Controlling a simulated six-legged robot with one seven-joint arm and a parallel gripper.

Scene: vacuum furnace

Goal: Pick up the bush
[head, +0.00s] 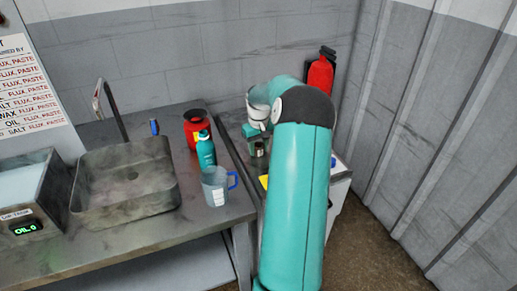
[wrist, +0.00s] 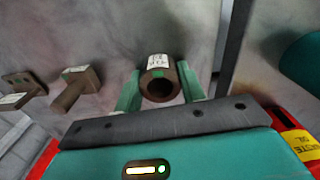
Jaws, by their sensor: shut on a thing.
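The bush (wrist: 158,84) is a short brown-grey hollow cylinder with a white label and a small green mark on its rim. In the wrist view its open bore faces the camera. My gripper (wrist: 160,92) has one teal finger on each side of the bush and is shut on it. In the head view my teal arm reaches over the right-hand surface, and my gripper (head: 256,140) is small and partly hidden by the arm. I cannot tell from these views whether the bush is touching the surface.
A stemmed part (wrist: 76,88) and a flanged part (wrist: 24,88) lie left of the bush. In the head view a teal bottle (head: 206,150), red container (head: 196,128) and measuring jug (head: 215,188) stand left of my arm, beside a sink (head: 122,205). A wall is close at right.

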